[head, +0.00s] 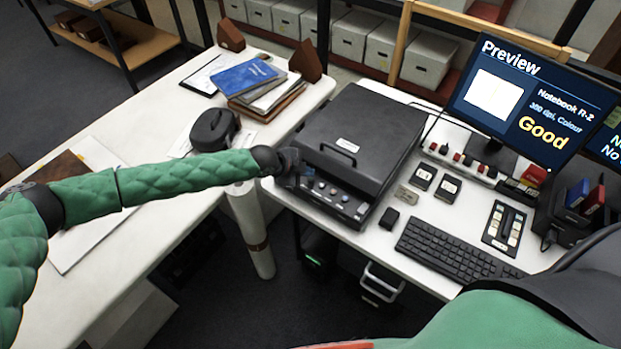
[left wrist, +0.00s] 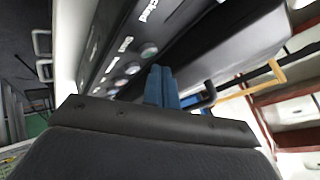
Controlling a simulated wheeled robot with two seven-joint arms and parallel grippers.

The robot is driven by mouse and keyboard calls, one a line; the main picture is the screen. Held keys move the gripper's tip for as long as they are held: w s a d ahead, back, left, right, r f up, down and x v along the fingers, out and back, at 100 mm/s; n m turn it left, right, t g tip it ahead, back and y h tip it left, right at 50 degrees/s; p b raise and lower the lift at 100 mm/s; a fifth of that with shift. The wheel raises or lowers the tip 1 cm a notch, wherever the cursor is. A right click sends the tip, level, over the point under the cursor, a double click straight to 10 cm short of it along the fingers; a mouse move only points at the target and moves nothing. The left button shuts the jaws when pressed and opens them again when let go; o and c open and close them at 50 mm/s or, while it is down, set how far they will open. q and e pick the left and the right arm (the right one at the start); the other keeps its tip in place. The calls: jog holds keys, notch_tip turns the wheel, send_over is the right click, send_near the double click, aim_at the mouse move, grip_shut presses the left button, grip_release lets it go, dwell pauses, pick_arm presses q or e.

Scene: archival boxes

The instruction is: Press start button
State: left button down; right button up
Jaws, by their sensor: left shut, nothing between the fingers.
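The black scanner (head: 365,130) stands on the white desk with its lid closed. My left gripper (head: 296,170) is at the panel's left end, partly dark against the scanner. In the left wrist view its blue fingers (left wrist: 162,84) are shut together and empty, close beside the grey round button (left wrist: 149,50) at the end of the row. I cannot tell whether they touch it. My right gripper is out of view.
A monitor (head: 530,105) shows a preview reading "Good". A keyboard (head: 457,247), a small keypad (head: 505,226) and a mouse (head: 389,218) lie right of the scanner.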

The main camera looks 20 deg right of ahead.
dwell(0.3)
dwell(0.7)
pick_arm(q)
jog(key=shift+f+b, duration=0.45)
dwell(0.5)
